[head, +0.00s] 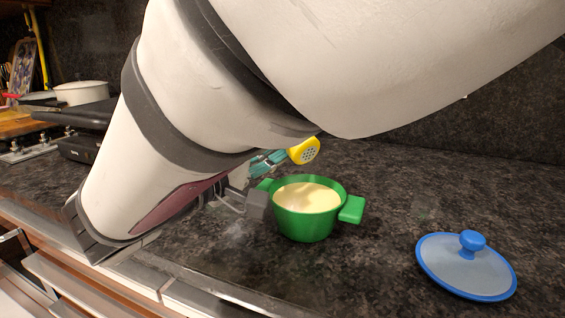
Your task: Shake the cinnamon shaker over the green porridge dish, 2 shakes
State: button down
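The green porridge dish (311,229) stands upright on the dark counter, holding pale, creamy porridge (306,196). Its two side handles stick out left and right. The cinnamon shaker's yellow perforated cap (304,151) shows behind and above the dish's rim, facing right and toward the camera, so the shaker is tilted. A teal part (266,163) shows beside the cap, partly behind my arm. My gripper (257,206) shows as a grey fingertip and thin links close to the dish's left side. The rest of it is hidden by my arm, and its grip on the shaker cannot be made out.
A blue-rimmed glass lid (433,265) with a blue knob lies on the counter at the right. A white pot (82,93) and a black stove stand at the far left. The counter's front edge runs below the dish. Counter between dish and lid is clear.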

jog(key=shift+r+p, duration=1.45)
jog(key=shift+r, duration=1.05)
jog(key=shift+f, duration=0.1)
notch_tip(320, 180, down, 5)
jog(key=b, duration=0.5)
jog(key=shift+f, duration=0.1)
jog(key=shift+r+p, duration=1.75)
jog(key=shift+r, duration=0.95)
